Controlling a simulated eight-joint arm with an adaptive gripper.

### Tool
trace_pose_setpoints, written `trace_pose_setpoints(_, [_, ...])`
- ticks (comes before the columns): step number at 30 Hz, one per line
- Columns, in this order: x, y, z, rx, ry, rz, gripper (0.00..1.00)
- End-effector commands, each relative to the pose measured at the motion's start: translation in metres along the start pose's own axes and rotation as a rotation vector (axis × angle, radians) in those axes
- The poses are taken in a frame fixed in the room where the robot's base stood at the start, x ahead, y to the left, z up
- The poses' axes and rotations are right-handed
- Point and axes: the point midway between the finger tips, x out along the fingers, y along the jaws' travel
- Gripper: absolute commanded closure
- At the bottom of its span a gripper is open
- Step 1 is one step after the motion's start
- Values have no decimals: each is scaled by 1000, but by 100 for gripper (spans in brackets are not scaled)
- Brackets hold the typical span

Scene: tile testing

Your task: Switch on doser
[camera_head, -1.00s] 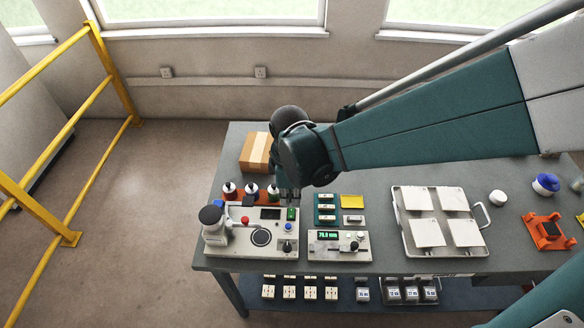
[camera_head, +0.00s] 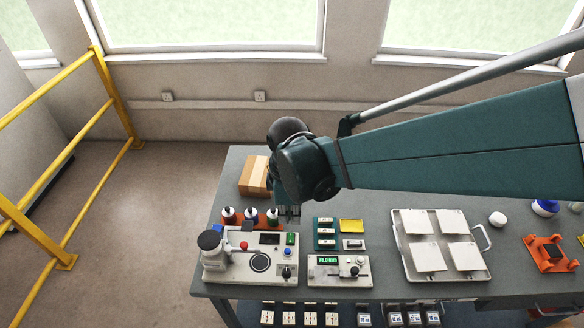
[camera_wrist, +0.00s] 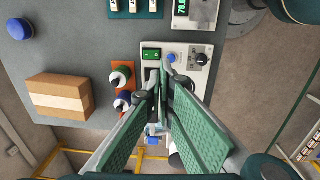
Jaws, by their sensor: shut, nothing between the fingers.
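The doser is most likely the pale bench unit (camera_head: 222,272) at the table's left front. It has a dark-lidded pot, a round plate, a red knob (camera_head: 244,246), a green rocker switch (camera_head: 291,239), a blue button (camera_head: 288,252) and a black dial (camera_head: 287,272). The switch (camera_wrist: 151,54), button (camera_wrist: 171,57) and dial (camera_wrist: 202,60) also show in the wrist view. My gripper (camera_head: 289,217) is shut and empty, pointing down just behind the green switch in the head view. In the wrist view its fingertips (camera_wrist: 163,72) appear close to switch and button; contact cannot be told.
Small bottles in an orange rack (camera_head: 250,217) stand close behind the unit, with a cardboard box (camera_head: 254,176) farther back. A second unit with a green display (camera_head: 327,260) is at right. A tile tray (camera_head: 401,262) and orange fixture (camera_head: 550,266) lie farther right.

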Motion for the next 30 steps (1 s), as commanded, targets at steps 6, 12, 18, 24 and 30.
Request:
trace_pose_setpoints(6, [-2,8,0,0,0,54,100])
trace_pose_setpoints(12, [-5,13,1,0,0,87,100])
trace_pose_setpoints(18, [-5,13,1,0,0,87,100])
trace_pose_setpoints(24, [-3,13,1,0,0,86,100])
trace_pose_setpoints(30, [7,14,0,0,0,86,100])
